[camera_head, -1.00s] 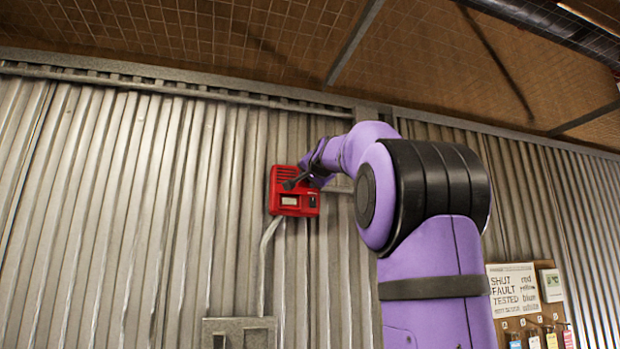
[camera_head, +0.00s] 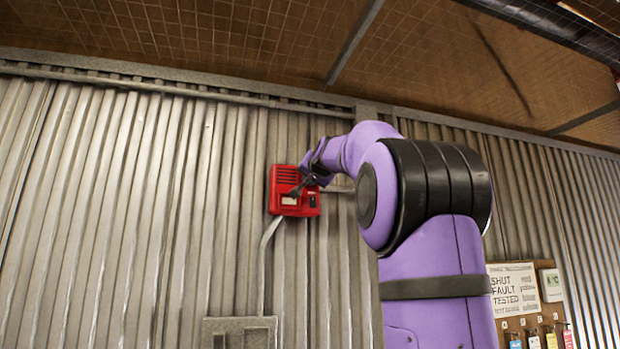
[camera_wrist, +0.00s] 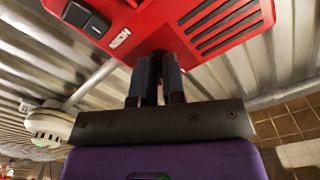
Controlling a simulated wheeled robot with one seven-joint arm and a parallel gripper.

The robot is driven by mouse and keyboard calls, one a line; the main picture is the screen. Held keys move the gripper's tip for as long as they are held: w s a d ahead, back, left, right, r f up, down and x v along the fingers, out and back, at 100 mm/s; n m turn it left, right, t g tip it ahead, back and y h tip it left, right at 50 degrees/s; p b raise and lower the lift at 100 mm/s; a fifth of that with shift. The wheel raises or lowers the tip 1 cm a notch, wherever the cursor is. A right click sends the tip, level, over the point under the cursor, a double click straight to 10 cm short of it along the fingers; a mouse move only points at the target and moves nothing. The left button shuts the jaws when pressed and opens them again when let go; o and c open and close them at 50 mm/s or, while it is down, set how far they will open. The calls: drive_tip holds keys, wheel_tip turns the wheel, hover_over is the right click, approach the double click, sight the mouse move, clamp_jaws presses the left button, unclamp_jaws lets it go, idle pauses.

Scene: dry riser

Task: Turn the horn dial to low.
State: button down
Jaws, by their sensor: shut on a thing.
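The red horn box (camera_head: 283,208) is mounted on the corrugated wall, with a slotted grille at its top and a pale label on its front. In the wrist view the same red box (camera_wrist: 175,22) fills the top, with its grille on the right and a dark rocker switch (camera_wrist: 87,18) on the left. My gripper (camera_head: 297,190) is at the front of the box. In the wrist view its two dark fingers (camera_wrist: 160,62) are close together against the box, shut on the horn dial. The dial is hidden by the fingers, so its setting cannot be read.
A grey conduit (camera_head: 265,255) runs from the horn box down to a grey wall box (camera_head: 240,327). A board with a sign (camera_head: 514,290) and several hanging tags is at the lower right. A white round fitting (camera_wrist: 47,125) shows left in the wrist view.

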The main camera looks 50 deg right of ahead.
drive_tip(key=n, duration=0.5)
drive_tip(key=shift+d+n, duration=0.1)
drive_tip(key=shift+n, duration=0.2)
drive_tip(key=shift+f, duration=0.1)
idle(0.4)
drive_tip(key=c, duration=1.2)
unclamp_jaws()
drive_tip(key=shift+s, duration=0.1)
drive_tip(key=v, duration=1)
drive_tip(key=shift+s+a, duration=0.3)
